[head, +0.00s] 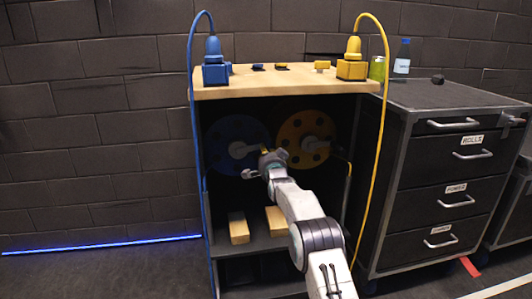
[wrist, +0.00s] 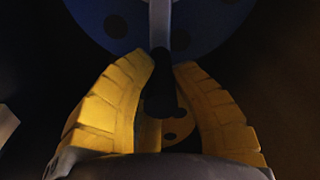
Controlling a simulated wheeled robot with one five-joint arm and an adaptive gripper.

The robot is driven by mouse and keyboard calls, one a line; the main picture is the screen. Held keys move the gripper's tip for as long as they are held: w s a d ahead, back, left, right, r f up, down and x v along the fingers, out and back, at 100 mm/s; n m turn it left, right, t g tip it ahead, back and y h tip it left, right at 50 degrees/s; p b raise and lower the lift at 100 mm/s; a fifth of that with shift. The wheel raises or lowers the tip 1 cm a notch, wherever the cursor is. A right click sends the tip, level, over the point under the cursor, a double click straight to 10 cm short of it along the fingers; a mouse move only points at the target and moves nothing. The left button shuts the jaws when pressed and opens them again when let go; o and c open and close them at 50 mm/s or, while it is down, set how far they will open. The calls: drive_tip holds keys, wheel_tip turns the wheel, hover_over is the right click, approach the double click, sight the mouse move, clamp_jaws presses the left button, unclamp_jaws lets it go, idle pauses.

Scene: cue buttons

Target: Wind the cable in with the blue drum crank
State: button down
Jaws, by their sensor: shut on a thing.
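The blue drum (head: 222,132) stands upright inside the open cabinet, on the left. Its pale crank (head: 241,149) reaches right from the hub towards my gripper (head: 270,159). In the wrist view, the yellow fingers of my gripper (wrist: 158,75) are closed around the crank's dark handle (wrist: 160,92). The crank's grey arm (wrist: 160,25) and the blue drum (wrist: 105,22) show behind it. The blue cable (head: 191,120) loops from the blue plug (head: 213,48) on the cabinet top down the left side to the floor. Its link to the drum is hidden.
A yellow drum (head: 303,138) with its own crank sits just right. A yellow cable (head: 380,120) hangs along the cabinet's right side. Two wooden blocks (head: 238,229) lie on the shelf below. A dark drawer cart (head: 445,190) stands at the right. Floor at the left is clear.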

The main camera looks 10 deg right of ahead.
drive_tip(key=shift+f, duration=0.6)
drive_tip(key=c, duration=1.2)
unclamp_jaws()
drive_tip(key=shift+c, duration=0.2)
drive_tip(key=shift+o, duration=1)
drive_tip(key=shift+r, duration=0.25)
drive_tip(key=shift+s+r, duration=0.1)
drive_tip(key=shift+s, duration=0.05)
drive_tip(key=s, duration=1.1)
drive_tip(key=shift+s, duration=0.3)
drive_tip(key=shift+a, duration=0.1)
